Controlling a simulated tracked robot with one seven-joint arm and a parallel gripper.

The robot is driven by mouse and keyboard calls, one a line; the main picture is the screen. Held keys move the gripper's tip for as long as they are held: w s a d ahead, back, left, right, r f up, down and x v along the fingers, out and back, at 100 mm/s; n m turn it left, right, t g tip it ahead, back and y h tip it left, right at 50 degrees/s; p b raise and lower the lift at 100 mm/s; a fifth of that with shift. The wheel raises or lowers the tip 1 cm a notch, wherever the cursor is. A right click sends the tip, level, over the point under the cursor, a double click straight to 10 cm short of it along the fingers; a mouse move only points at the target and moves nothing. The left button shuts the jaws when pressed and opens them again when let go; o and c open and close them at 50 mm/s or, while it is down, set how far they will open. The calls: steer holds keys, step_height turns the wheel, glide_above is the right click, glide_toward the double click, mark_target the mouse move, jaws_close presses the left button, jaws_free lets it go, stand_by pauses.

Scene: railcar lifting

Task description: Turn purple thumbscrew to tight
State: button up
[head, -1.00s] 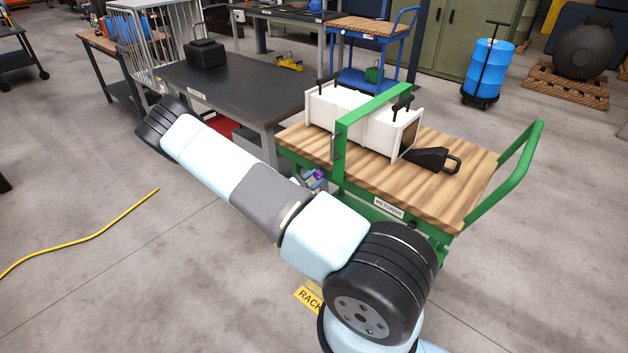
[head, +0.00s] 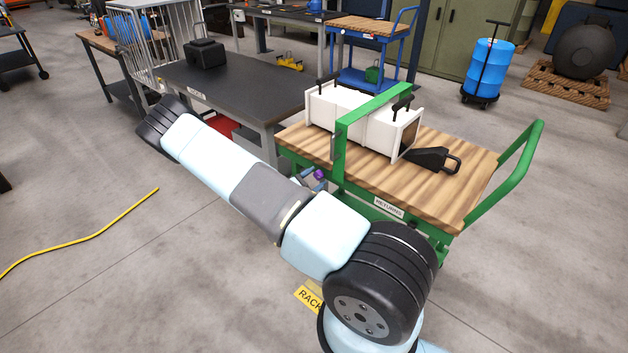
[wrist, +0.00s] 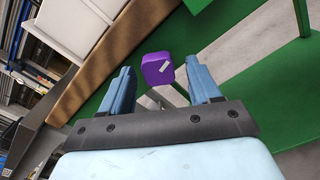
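The purple thumbscrew (wrist: 158,70) shows in the wrist view as a rounded block with a pale mark on its face. It is in front of the green metal of the cart. In the head view it is a small purple spot (head: 319,174) beside the cart's green upright, partly hidden by my arm and gripper. My gripper (wrist: 160,80) is open, with its two blue fingers apart. The thumbscrew appears between the fingertips, with gaps on both sides and no visible contact. How deep it lies between them I cannot tell.
The green cart (head: 470,208) has a wooden deck carrying a white box-like part (head: 370,128) under a green bar (head: 372,108), and a black wedge-shaped object (head: 432,158). A dark-topped workbench (head: 235,88) stands left of it. Open floor lies at left, with a yellow cable (head: 85,240).

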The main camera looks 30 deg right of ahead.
steer(key=v, duration=1.3)
steer(key=shift+a, duration=0.4)
steer(key=shift+s, duration=0.1)
steer(key=s+r+m+g+y, duration=0.4)
steer(key=s+r+m, duration=0.15)
steer(key=r, duration=0.85)
steer(key=s+r+m+g+y, duration=0.45)
steer(key=r+m, duration=0.25)
steer(key=r, duration=0.7)
steer(key=s+a+r+m+t+y, duration=0.1)
steer(key=s+a+r+t+y, duration=0.2)
steer(key=s+r, duration=0.6)
steer(key=s+a+r+m+t+y, duration=0.2)
steer(key=s+a+r+t+y, duration=0.2)
steer(key=s+r, duration=0.6)
steer(key=shift+r+t+y, duration=0.45)
steer(key=shift+r+y, duration=0.25)
steer(key=shift+y, duration=0.05)
steer(key=shift+a, duration=0.1)
